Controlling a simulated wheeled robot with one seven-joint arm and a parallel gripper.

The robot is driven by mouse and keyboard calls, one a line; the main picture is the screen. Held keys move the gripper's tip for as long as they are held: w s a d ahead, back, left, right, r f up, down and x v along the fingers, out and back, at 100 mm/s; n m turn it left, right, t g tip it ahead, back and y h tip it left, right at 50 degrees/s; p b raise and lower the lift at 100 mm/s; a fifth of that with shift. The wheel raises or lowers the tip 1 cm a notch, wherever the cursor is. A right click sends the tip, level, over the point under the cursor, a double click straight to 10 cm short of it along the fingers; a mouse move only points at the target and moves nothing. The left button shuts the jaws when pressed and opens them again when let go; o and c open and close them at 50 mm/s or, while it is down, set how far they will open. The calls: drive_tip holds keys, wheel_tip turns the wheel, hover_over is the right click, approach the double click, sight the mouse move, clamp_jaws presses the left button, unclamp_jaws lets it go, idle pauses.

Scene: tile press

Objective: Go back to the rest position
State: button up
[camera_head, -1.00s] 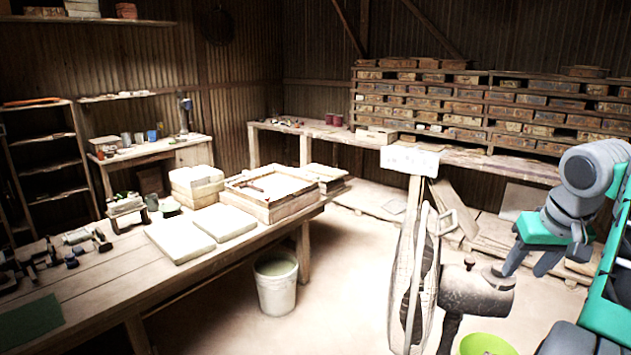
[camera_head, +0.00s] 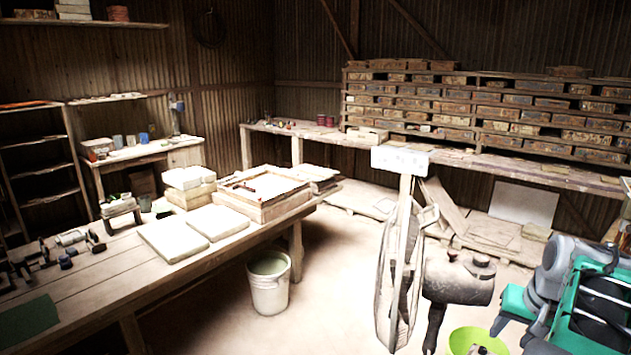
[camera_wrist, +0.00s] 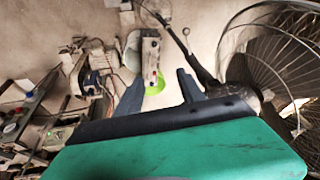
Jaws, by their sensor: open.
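My gripper (camera_wrist: 160,86) shows in the wrist view with its two dark fingers spread apart and nothing between them. Past the fingers lie the floor, a small box with buttons (camera_wrist: 150,55) and a bright green bowl (camera_wrist: 155,84), all apart from the fingers. In the head view my arm is folded at the lower right edge, and a grey fingertip (camera_head: 499,323) shows just right of the green bowl (camera_head: 478,341). The rest of the gripper is mostly hidden by the green hand and arm parts.
A standing fan (camera_head: 457,278) is close, left of my arm; its cage (camera_wrist: 275,60) fills the wrist view's right side. A workbench (camera_head: 150,292) with a press frame (camera_head: 262,209) stands left. A white bucket (camera_head: 269,287) is on the floor.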

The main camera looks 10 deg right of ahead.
drive_tip(key=s+a+f+n+g, duration=0.15)
drive_tip(key=a+f, duration=0.25)
drive_tip(key=a, duration=0.7)
drive_tip(key=s+a+f+n, duration=0.15)
drive_tip(key=a+f, duration=0.35)
drive_tip(key=a, duration=0.6)
drive_tip(key=w+a+r+n+t, duration=0.1)
drive_tip(key=a+r+n, duration=0.1)
drive_tip(key=a, duration=0.4)
drive_tip(key=w+a+r+n+t+y+b, duration=0.1)
drive_tip(key=a+r+n, duration=0.1)
drive_tip(key=a, duration=0.5)
drive_tip(key=shift+a+r+n, duration=0.2)
drive_tip(key=shift+r+n, duration=0.1)
drive_tip(key=shift+n, duration=0.2)
